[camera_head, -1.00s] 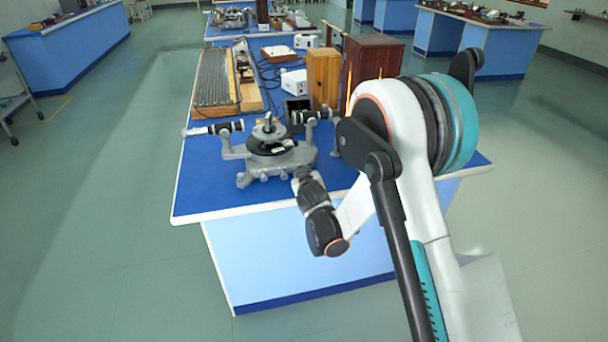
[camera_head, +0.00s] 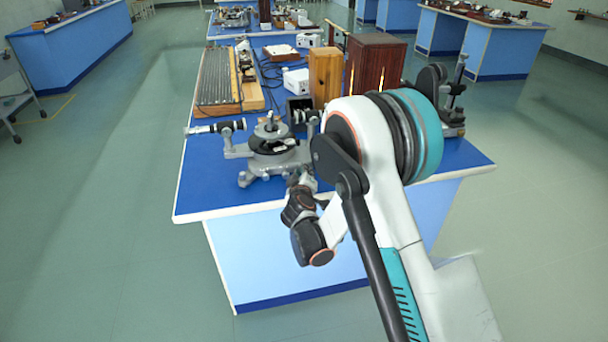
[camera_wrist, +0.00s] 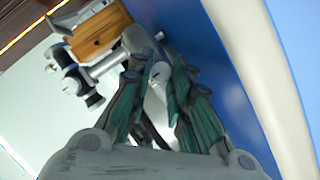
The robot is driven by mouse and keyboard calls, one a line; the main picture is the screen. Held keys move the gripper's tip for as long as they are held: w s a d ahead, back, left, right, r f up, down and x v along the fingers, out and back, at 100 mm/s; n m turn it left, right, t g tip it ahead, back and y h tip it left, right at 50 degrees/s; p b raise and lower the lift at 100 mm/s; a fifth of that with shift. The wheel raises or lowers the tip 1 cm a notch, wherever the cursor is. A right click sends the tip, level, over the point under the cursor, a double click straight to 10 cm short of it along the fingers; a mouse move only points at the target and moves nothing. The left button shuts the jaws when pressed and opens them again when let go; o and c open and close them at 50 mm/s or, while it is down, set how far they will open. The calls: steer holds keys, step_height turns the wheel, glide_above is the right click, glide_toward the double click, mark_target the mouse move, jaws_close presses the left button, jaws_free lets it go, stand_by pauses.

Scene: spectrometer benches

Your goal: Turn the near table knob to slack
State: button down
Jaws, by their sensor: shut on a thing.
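The spectrometer (camera_head: 262,167), a grey metal instrument with a round dark table, stands near the front edge of the blue bench. In the wrist view, a small grey knob (camera_wrist: 160,73) sits between the fingertips of my gripper (camera_wrist: 158,82). The teal-and-black fingers are closed in on it from both sides. The exact contact is dim and partly hidden by the fingers. In the head view my gripper (camera_head: 299,180) reaches the near right side of the spectrometer base, and my wrist hides part of it.
A wooden box (camera_head: 324,77) and a dark brown box (camera_head: 375,65) stand behind the spectrometer. A ribbed board (camera_head: 216,77) lies at the back left. Another dark instrument (camera_head: 453,112) stands to the right, behind my arm. The bench's front left corner is clear.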

steer(key=c, duration=1.5)
jaws_free()
steer(key=shift+o, duration=0.2)
steer(key=v, duration=0.8)
